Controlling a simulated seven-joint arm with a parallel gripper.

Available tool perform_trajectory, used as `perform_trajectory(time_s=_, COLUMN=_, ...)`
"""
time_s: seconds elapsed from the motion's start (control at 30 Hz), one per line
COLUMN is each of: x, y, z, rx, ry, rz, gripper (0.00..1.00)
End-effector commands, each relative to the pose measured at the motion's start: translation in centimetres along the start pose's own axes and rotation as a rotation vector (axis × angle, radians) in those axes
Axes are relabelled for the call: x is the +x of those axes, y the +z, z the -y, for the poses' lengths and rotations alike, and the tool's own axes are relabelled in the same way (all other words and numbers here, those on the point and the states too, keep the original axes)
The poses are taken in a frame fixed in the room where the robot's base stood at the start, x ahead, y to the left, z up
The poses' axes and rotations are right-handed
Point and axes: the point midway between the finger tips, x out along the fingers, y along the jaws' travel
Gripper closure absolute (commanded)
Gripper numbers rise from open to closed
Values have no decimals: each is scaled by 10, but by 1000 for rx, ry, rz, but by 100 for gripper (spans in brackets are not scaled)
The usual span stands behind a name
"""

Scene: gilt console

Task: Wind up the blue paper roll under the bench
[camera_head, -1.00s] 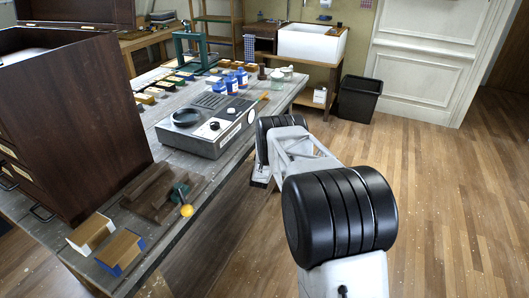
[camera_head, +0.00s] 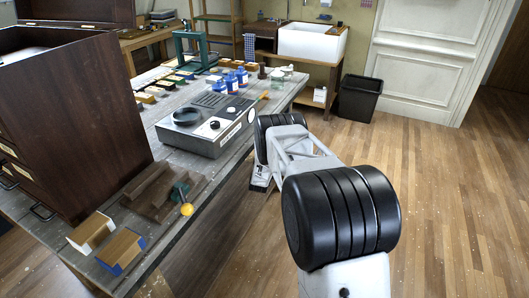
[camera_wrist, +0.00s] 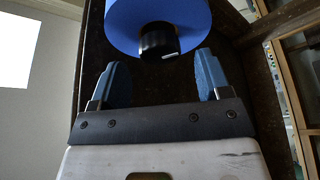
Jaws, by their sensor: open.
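The blue paper roll (camera_wrist: 180,14) shows at the top of the wrist view, cut off by the frame edge. A black round hub or knob (camera_wrist: 157,41) with a small pale mark sticks out at its lower middle. My gripper (camera_wrist: 160,68) is open and empty, its two blue fingers spread just below the roll. The black knob lies ahead, between the lines of the two fingertips, and seems apart from them. In the head view the roll and my fingers are hidden beside and under the bench (camera_head: 205,165).
A black bin (camera_head: 358,98) stands near a white sink (camera_head: 312,43). The wooden floor at right (camera_head: 455,200) is clear.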

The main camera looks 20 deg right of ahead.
Motion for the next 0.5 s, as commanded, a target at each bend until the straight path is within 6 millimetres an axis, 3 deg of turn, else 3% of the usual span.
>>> perform_trajectory(time_s=0.3, x=-39, y=-1, z=0, rx=0, ry=-1, rz=0, gripper=29)
perform_trajectory(time_s=0.5, x=-49, y=-1, z=0, rx=0, ry=0, rz=0, gripper=29)
